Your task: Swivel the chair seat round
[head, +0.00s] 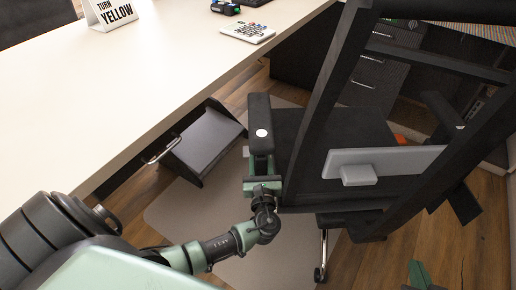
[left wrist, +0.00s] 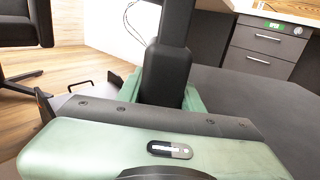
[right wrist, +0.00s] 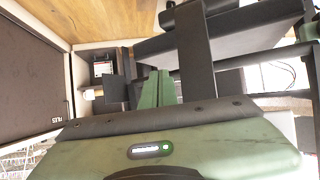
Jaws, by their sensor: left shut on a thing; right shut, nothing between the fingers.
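The dark office chair shows in the head view, with its seat (head: 345,130), a slanted backrest frame and a grey back pad (head: 385,165). Its near-left armrest (head: 260,115) is black with a white dot on top. My left gripper (head: 263,184) is shut on the end of this armrest. In the left wrist view the dark armrest (left wrist: 166,72) stands between the green fingers. My right gripper (head: 418,272) shows as green fingertips at the bottom, behind the backrest and apart from it. In the right wrist view its fingers (right wrist: 155,88) are together and empty.
A pale desk (head: 130,90) fills the left. A dark footrest (head: 203,142) with a metal handle stands below its edge, left of the chair. Dark drawers (head: 375,78) stand beyond the seat. A floor mat (head: 185,212) lies under the chair. A small sign (head: 110,12) stands on the desk.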

